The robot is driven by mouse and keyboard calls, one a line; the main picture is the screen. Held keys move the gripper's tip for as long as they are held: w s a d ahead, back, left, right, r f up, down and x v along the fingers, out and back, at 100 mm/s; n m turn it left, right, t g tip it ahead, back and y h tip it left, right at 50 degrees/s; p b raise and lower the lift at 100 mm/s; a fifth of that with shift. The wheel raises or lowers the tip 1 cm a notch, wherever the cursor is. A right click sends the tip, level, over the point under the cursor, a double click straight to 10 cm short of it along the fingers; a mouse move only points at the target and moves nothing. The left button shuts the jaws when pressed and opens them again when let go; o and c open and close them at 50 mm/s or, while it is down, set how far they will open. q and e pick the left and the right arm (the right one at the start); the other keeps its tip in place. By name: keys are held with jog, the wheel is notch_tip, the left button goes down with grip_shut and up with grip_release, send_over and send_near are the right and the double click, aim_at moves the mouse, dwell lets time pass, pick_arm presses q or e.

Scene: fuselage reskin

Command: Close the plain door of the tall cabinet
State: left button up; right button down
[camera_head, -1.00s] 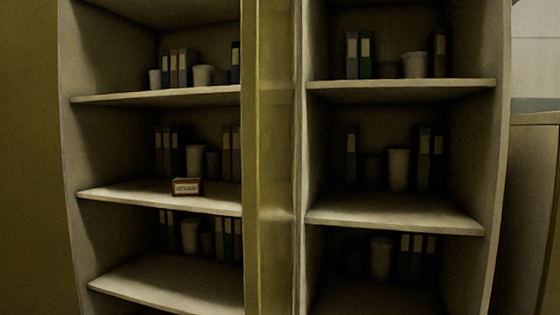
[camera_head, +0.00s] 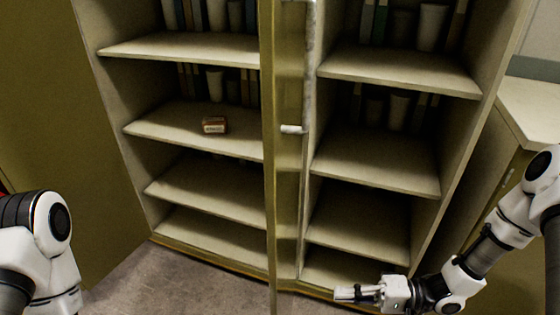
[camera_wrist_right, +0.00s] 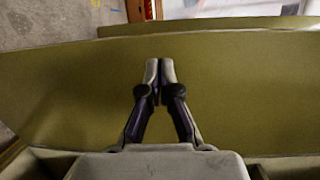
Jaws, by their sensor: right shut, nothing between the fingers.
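The tall cabinet (camera_head: 218,50) stands open in the head view, its shelves bare to view. A wide olive door panel (camera_head: 45,110) stands open at its left. Another olive door (camera_head: 269,200) juts out at the middle, nearly edge-on, with a pale handle (camera_head: 293,129) beside it. I cannot tell from markings which door is the plain one. My right gripper (camera_head: 345,293) is low, right of the middle door, with its fingers pointing left. In the wrist view its shut, empty fingers (camera_wrist_right: 160,65) are before an olive panel (camera_wrist_right: 240,85); contact is unclear. My left gripper is out of frame.
A small labelled box (camera_head: 214,125) sits on a left shelf, with binders and cups on the upper shelves. A lower cabinet (camera_head: 535,105) stands at the right, close to my right arm. Grey floor (camera_head: 190,285) is free in front of the left section.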

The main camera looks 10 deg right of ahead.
jog(key=w+d+r+t+p, duration=0.1)
jog(key=d+r+t+p, duration=0.15)
jog(key=r+p, duration=1.05)
jog(key=b, duration=0.4)
send_near(280, 224)
jog(key=shift+m+g, duration=0.25)
jog(key=shift+m, duration=0.05)
jog(key=p+x, duration=0.1)
jog(key=x, duration=0.5)
jog(key=shift+w+a+r, duration=0.1)
jog(key=shift+w+a, duration=0.15)
jog(key=shift+w, duration=0.1)
jog(key=shift+w+a, duration=0.15)
jog(key=shift+a, duration=0.1)
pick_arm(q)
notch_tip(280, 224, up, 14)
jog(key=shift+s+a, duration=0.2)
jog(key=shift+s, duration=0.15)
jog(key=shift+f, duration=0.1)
